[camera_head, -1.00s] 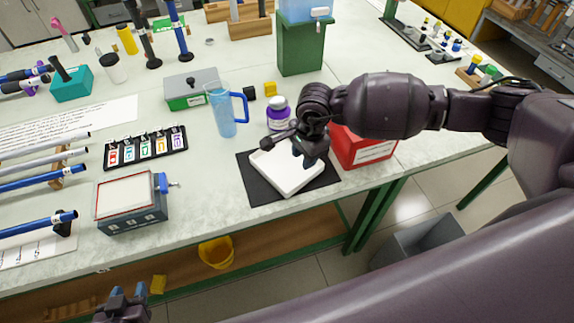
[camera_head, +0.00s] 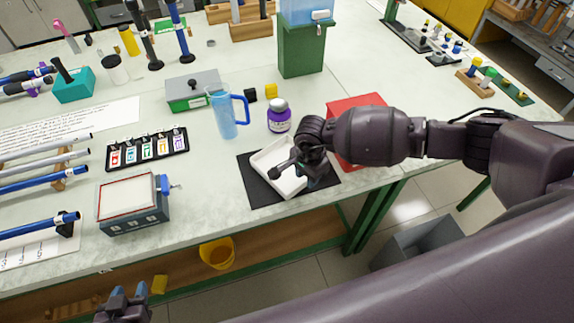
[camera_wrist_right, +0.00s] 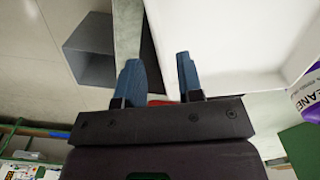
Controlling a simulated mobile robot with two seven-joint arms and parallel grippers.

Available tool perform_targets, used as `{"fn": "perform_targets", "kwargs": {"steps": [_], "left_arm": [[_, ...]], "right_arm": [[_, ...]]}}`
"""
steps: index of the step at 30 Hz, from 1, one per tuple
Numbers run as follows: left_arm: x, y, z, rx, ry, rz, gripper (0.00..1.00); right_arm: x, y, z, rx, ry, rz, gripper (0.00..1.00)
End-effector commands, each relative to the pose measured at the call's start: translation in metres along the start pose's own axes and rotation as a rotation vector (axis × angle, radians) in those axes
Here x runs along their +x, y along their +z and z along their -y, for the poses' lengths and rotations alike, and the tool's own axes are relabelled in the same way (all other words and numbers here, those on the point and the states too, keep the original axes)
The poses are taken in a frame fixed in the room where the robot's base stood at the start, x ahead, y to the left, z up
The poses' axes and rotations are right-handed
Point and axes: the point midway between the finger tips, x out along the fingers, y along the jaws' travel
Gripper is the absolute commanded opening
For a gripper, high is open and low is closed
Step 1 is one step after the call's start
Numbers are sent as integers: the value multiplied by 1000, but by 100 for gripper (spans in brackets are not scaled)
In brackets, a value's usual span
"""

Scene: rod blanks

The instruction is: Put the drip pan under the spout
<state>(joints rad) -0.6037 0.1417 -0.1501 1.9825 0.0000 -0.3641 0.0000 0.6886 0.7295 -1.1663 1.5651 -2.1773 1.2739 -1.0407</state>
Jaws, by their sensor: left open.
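The drip pan (camera_head: 268,157) is a shallow white tray on a black mat (camera_head: 258,193) near the table's front edge. The spout (camera_head: 320,15) is a small tap on the blue tank (camera_head: 300,8) atop a green stand. My right gripper (camera_head: 316,180) is at the pan's right side, partly hidden by its own wrist. In the right wrist view its blue fingers (camera_wrist_right: 158,78) are apart; one overlaps the white pan (camera_wrist_right: 225,40) and the other is beyond its edge. Contact cannot be told. My left gripper (camera_head: 123,303) is open and empty, low in front of the table.
The tabletop right of the green stand (camera_head: 301,55) is mostly clear.

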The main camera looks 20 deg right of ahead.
Motion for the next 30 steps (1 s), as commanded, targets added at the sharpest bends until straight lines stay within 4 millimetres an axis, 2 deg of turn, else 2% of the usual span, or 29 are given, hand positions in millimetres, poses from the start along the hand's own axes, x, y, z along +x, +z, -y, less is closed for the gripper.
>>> {"fn": "perform_targets", "kwargs": {"steps": [6, 15, 22, 30], "left_arm": [[-2, -1, 0, 0, 0, 2, 43], [-2, 1, 0, -1, -1, 6, 43], [-2, 1, 0, -1, -1, 7, 43], [-2, 2, 0, -1, -1, 8, 43]], "right_arm": [[24, 0, 1, 1, 1, 0, 34], [28, 0, 1, 0, 0, 1, 34], [27, 0, 1, 0, 0, 0, 0], [27, 0, 1, 0, -1, 0, 0]]}}
